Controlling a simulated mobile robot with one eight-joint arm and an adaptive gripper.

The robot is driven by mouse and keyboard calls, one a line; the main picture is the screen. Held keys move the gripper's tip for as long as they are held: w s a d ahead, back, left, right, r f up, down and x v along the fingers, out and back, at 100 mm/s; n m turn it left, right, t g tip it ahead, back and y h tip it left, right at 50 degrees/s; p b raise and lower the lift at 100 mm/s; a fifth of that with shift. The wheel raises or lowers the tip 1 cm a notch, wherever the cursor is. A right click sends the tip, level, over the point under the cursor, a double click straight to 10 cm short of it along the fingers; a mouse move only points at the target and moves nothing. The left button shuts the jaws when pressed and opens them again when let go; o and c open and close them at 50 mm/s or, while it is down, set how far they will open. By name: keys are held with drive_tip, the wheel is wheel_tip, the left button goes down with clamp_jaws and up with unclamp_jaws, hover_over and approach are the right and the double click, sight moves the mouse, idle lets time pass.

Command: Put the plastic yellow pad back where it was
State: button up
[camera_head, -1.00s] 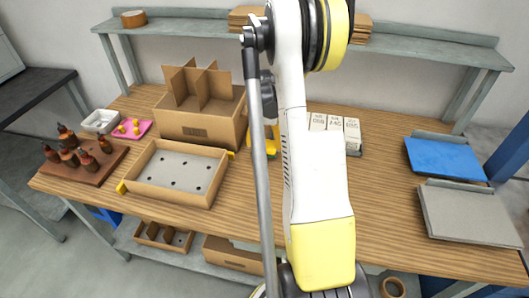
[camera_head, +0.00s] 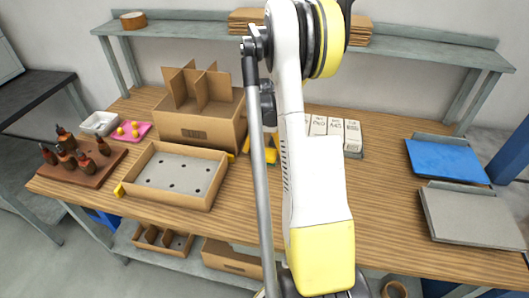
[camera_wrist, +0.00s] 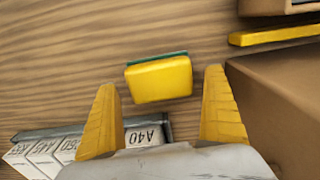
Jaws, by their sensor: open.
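The plastic yellow pad (camera_wrist: 159,80) is a small yellow block with a dark green edge along its far side. In the wrist view it appears over the wooden table, with no finger touching it. My gripper (camera_wrist: 160,82) is open and empty, with one yellow finger on each side of the pad in the picture. The height of the fingertips above the table is hard to judge. In the head view my arm hides most of this spot, and the yellow bits beside it cannot be told apart.
A divided cardboard box (camera_head: 205,125) and a shallow tray (camera_head: 172,203) stand left of my arm. White cartons (camera_head: 335,130) stand to its right. A yellow bar (camera_wrist: 272,35) lies beside the cardboard in the wrist view. Blue (camera_head: 445,158) and grey (camera_head: 472,215) panels lie far right.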

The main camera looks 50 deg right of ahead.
sight(264, 152)
wheel_tip(264, 152, up, 12)
drive_tip(key=p, duration=0.4)
drive_tip(key=w+a+r+n+t, duration=0.1)
drive_tip(key=w+a+r+n, duration=0.15)
drive_tip(key=a+r, duration=0.65)
drive_tip(key=s+a+r+n+t, duration=0.1)
drive_tip(key=s+a+n+t, duration=0.1)
drive_tip(key=a, duration=0.7)
drive_tip(key=s+a+r+n+t, duration=0.1)
drive_tip(key=s+a+n, duration=0.3)
drive_tip(key=a, duration=0.6)
drive_tip(key=s+a+r+n+t, duration=0.2)
drive_tip(key=s+a+n+t, duration=0.1)
drive_tip(key=a, duration=0.7)
drive_tip(key=shift+s+n, duration=0.55)
drive_tip(key=shift+s, duration=0.7)
